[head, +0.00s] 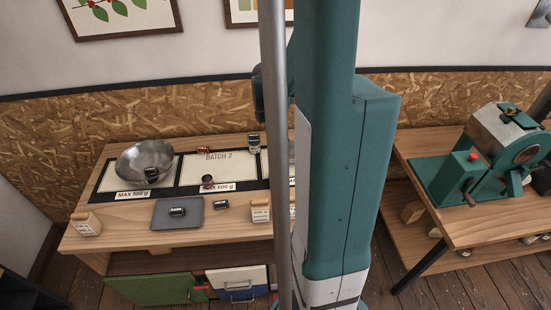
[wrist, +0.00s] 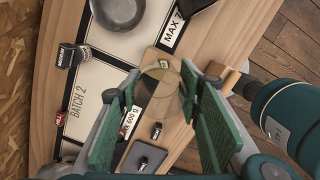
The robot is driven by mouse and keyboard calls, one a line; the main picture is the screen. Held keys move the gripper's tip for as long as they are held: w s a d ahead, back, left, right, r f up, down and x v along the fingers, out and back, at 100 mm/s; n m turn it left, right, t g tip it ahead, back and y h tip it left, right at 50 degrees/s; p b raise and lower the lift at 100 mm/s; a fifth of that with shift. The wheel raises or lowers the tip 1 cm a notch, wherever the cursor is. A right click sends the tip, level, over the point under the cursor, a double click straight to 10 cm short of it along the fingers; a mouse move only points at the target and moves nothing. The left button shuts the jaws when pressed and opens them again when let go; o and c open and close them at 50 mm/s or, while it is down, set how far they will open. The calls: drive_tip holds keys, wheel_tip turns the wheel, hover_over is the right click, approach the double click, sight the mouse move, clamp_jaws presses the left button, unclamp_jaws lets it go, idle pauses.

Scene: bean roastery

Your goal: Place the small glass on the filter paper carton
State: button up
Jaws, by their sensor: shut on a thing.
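In the wrist view, my gripper (wrist: 158,82) has its two green-padded fingers on either side of a clear, round-rimmed small glass (wrist: 161,88). It is shut on the glass, and the worktop shows through it. In the head view, my arm hides both gripper and glass. Two pale, labelled box-like packs stand along the front of the bench in the head view, one at the left (head: 87,224) and one near my arm (head: 260,211). I cannot tell which, if either, is the filter paper carton. In the wrist view, a tan block (wrist: 226,78) shows beyond the right finger, partly hidden.
The bench (head: 130,222) bears a metal bowl (head: 141,168), a small dark cup (head: 207,181), a grey mat (head: 163,221) with a black tin (head: 177,212) on it, and another tin (head: 221,204). A green roaster (head: 450,179) stands on the right-hand bench.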

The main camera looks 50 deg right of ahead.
drive_tip(key=shift+f, duration=1.7)
drive_tip(key=shift+f, duration=0.15)
drive_tip(key=shift+f, duration=1.9)
drive_tip(key=shift+f, duration=0.2)
drive_tip(key=o, duration=0.9)
drive_tip(key=shift+r, duration=0.25)
drive_tip(key=shift+w+a+r, duration=0.1)
drive_tip(key=shift+a+r, duration=0.15)
drive_tip(key=shift+r, duration=1.7)
drive_tip(key=shift+w+a+r, duration=0.1)
drive_tip(key=shift+a+r, duration=0.1)
drive_tip(key=shift+r, duration=1.8)
drive_tip(key=shift+w+a+r, duration=0.1)
drive_tip(key=shift+a+r, duration=0.15)
drive_tip(key=shift+r, duration=1.7)
